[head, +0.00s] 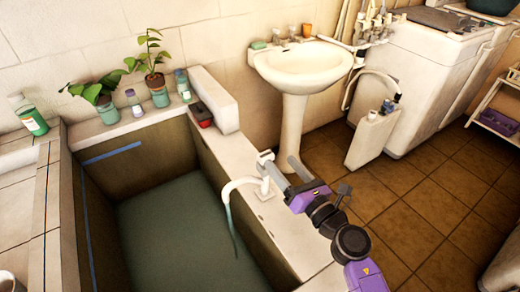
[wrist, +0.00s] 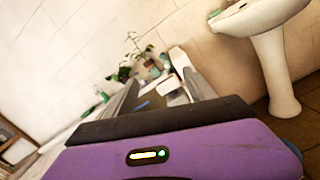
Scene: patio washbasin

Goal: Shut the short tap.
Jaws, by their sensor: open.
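A white tap (head: 241,186) with a curved spout stands on the tub's right rim, and a thin greenish stream seems to hang from its spout. I cannot tell from its handle whether it is open. My gripper (head: 279,160) is just behind and right of this tap, above the rim; contact cannot be made out. Its two dark fingers stand apart in the wrist view (wrist: 163,90), with nothing visibly clamped between them. The pedestal sink has small taps (head: 292,34) at its back. Which tap is the short one is not clear.
The tub (head: 222,148) holds greenish water. Potted plants (head: 157,88), bottles and a red object (head: 201,115) stand on its far ledge. A pedestal washbasin (head: 302,66) stands behind, with pipes and a white washing machine (head: 425,70) to the right. Tiled floor (head: 440,205) is clear at right.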

